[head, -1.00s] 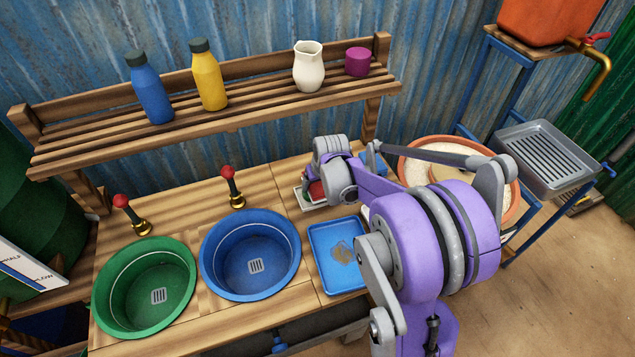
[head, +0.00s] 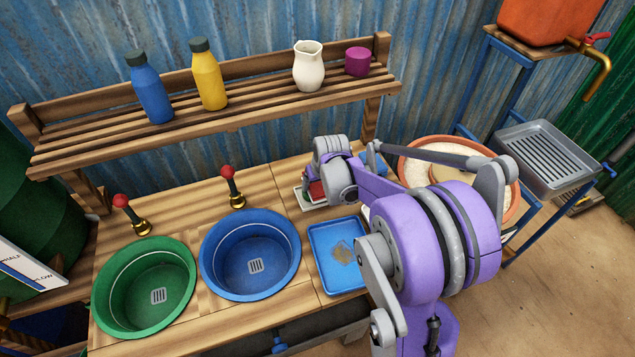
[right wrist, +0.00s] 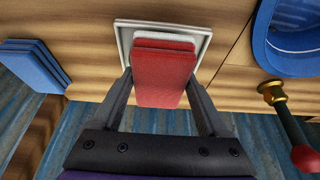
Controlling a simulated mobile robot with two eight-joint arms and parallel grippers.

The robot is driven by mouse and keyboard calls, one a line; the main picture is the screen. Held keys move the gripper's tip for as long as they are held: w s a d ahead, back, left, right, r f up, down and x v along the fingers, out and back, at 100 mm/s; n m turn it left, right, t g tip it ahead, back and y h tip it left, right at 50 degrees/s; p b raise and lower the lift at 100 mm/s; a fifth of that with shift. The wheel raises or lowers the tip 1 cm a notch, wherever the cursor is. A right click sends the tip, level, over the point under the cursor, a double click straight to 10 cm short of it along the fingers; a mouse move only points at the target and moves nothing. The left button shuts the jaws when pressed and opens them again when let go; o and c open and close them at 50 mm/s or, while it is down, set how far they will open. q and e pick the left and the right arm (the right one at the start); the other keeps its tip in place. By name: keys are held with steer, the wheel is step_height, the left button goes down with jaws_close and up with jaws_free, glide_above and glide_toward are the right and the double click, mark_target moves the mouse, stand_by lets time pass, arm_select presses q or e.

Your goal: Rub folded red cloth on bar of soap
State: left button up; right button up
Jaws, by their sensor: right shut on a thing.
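The folded red cloth (right wrist: 163,75) is between the two fingers of my right gripper (right wrist: 160,88), which is shut on it. Beyond the cloth's far edge, the pale bar of soap (right wrist: 165,37) shows in a white square dish (right wrist: 205,42). The cloth looks to lie against or just over the soap; I cannot tell if they touch. In the head view, only a little red of the cloth (head: 316,188) shows beside my right wrist, with the dish (head: 304,204) under it. My left gripper is not in view.
A blue tray (head: 316,270) lies in front of the dish. Blue (head: 251,254) and green (head: 144,287) basins with red-knobbed taps are to the left. A round tub (head: 420,150) is to the right. A slatted shelf (head: 200,125) with bottles runs behind.

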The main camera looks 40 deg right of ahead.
steer(key=shift+r+p, duration=1.8)
steer(key=shift+r, duration=1.7)
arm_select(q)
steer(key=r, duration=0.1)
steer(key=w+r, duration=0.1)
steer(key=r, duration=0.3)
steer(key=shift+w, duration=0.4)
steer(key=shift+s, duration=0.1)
arm_select(e)
steer(key=shift+f, duration=0.15)
